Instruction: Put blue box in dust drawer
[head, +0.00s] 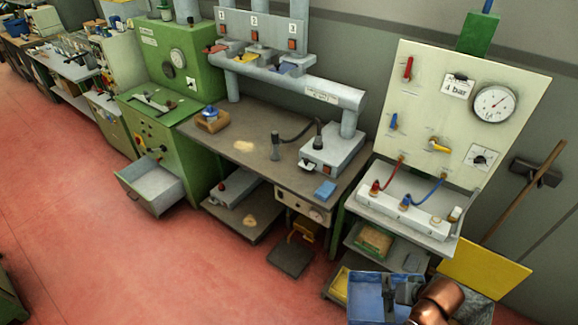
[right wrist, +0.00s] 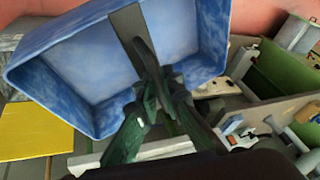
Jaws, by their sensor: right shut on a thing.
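The blue box (head: 368,297) is at the bottom right of the head view, in front of the pressure panel's shelf. My right gripper (head: 408,290) is shut on the box's right side. In the right wrist view the box (right wrist: 85,75) fills the upper left, with one finger of my gripper (right wrist: 145,65) over its inside; the visible inside looks empty. The dust drawer (head: 152,188) appears to be the grey open drawer low on the green machine (head: 175,135), far left of the box. It is pulled out and looks empty. My left gripper is out of view.
The workbench (head: 255,150) with a grey device (head: 332,150) stands between the box and the drawer. A dark pedal plate (head: 290,257) lies on the floor before it. A yellow panel (head: 487,265) is right of the box. The red floor (head: 130,265) at left is clear.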

